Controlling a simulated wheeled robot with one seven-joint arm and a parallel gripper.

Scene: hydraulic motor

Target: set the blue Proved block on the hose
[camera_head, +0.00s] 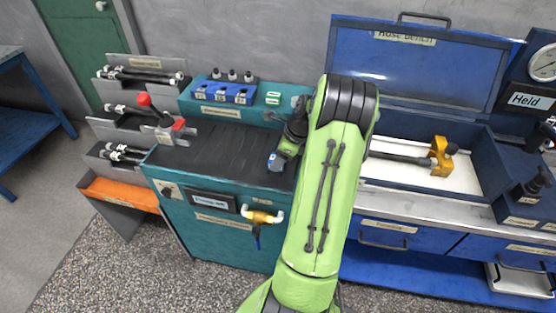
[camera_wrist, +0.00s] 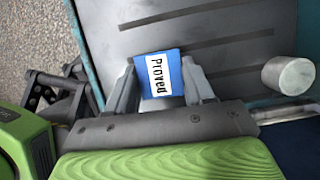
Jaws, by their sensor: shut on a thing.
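The blue Proved block (camera_wrist: 173,72) is between the two fingers of my gripper (camera_wrist: 163,88), its white label facing the wrist camera. In the head view the block (camera_head: 275,161) shows as a small blue patch at the tip of my gripper (camera_head: 280,158), over the right part of the teal bench's dark top. My gripper is shut on it. My arm hides the hose's left end.
Racks with several hoses (camera_head: 140,76) are further left. The hose bench's lid (camera_head: 420,60) stands raised. The dark benchtop (camera_head: 218,153) is mostly clear.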

